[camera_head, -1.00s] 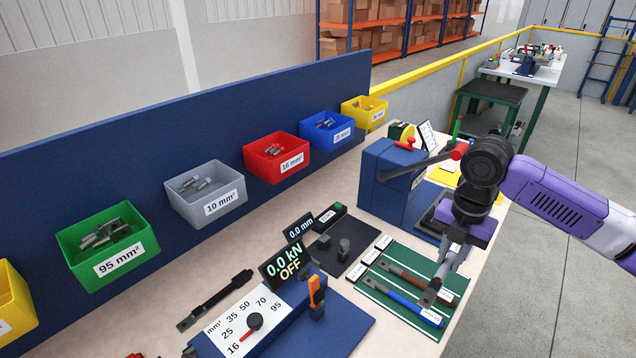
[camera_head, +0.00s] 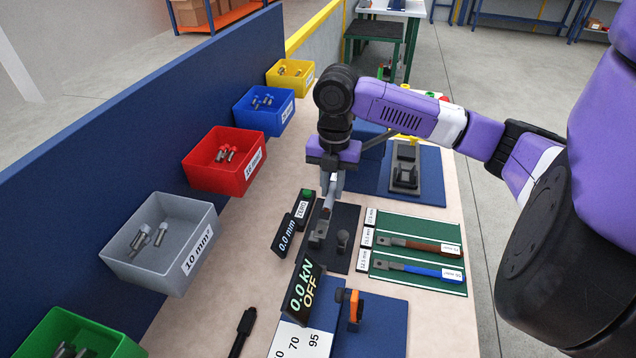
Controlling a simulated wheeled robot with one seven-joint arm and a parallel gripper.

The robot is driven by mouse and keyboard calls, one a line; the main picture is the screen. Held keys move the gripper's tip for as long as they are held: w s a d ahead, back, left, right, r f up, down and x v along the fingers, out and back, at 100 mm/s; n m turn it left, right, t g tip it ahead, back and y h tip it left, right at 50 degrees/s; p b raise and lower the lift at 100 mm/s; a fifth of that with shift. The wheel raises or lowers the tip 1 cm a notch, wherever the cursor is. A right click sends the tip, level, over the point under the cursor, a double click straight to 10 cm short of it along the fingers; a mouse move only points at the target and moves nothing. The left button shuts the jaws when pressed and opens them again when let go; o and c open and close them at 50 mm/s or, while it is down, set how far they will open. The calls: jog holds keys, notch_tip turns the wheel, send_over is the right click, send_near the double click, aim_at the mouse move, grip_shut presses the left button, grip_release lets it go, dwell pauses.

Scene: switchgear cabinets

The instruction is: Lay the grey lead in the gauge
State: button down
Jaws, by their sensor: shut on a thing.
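My gripper (camera_head: 332,184) points down over the far part of the gauge and is shut on the grey lead (camera_head: 325,217). The lead slants from the jaws toward the near left, its metal lug end low beside the left side of the gauge plate. The gauge is a black plate (camera_head: 350,218) with a short dark post (camera_head: 342,240) and a tilted display (camera_head: 286,236) reading 0.0 mm. The lead appears left of this post. I cannot tell whether the lead touches the gauge; the jaws and lead hide part of it.
Right of the gauge, a green tray (camera_head: 415,223) holds a brown lead (camera_head: 420,245) and a blue lead (camera_head: 418,269). A press display (camera_head: 303,293) reading 0.0 kN OFF stands nearer. Coloured bins, including a grey one (camera_head: 160,240), line the blue panel at left.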

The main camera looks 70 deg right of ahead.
aim_at(330, 227)
jog(key=shift+f+b, duration=3.8)
jog(key=shift+f, duration=1.45)
jog(key=shift+a, duration=0.3)
jog(key=c, duration=1.2)
grip_release()
jog(key=shift+f, duration=0.1)
jog(key=shift+r, duration=3.95)
